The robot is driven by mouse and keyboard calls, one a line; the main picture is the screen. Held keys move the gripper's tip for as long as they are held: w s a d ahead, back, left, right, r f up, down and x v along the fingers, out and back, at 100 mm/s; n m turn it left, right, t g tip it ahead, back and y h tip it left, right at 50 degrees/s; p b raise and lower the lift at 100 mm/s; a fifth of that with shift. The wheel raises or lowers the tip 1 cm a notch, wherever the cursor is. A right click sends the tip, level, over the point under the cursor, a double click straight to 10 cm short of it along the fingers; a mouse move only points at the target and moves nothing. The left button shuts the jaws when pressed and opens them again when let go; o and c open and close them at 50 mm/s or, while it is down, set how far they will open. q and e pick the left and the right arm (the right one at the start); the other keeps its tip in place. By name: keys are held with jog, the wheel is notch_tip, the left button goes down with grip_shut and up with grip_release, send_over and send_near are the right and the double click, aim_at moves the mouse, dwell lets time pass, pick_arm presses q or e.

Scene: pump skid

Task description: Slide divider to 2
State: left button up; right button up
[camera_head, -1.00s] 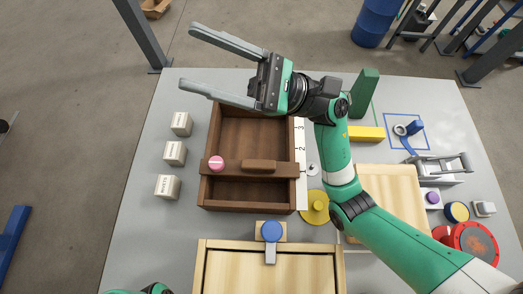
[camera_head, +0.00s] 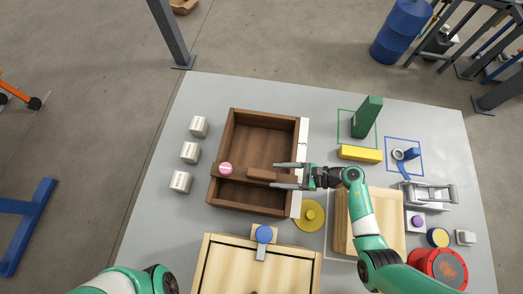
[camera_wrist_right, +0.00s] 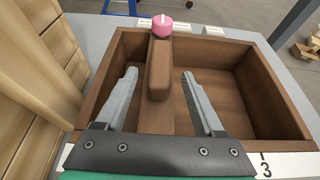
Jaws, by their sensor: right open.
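The brown divider (camera_head: 236,173) crosses the open wooden box (camera_head: 213,135), nearer its front end. It has a raised bar handle (camera_head: 262,174) and a pink knob (camera_head: 225,169) at its left end. My right gripper (camera_head: 274,175) is open, with its fingers on either side of the handle's right end. In the right wrist view the handle (camera_wrist_right: 160,70) lies between the two fingers, with gaps. A white number strip (camera_head: 302,135) runs along the box's right edge, partly hidden by the gripper; a 3 shows on the strip (camera_wrist_right: 266,160) in the wrist view. My left gripper is out of view.
Several white blocks (camera_head: 190,152) stand left of the box. A pale wooden box with a blue knob (camera_head: 264,234) sits in front. A yellow disc (camera_head: 310,214), yellow bar (camera_head: 359,154) and green block (camera_head: 366,117) lie to the right. The grey table behind the box is clear.

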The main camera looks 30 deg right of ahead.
aim_at(269, 175)
jog(key=b+x, duration=0.1)
jog(key=x, duration=0.4)
jog(key=shift+w+a+f+b, duration=0.15)
jog(key=shift+a+f+b, duration=0.05)
jog(key=shift+b, duration=0.1)
jog(key=shift+w+a+f, duration=0.1)
jog(key=shift+w+a, duration=0.35)
jog(key=shift+c, duration=0.2)
grip_shut()
dwell(0.5)
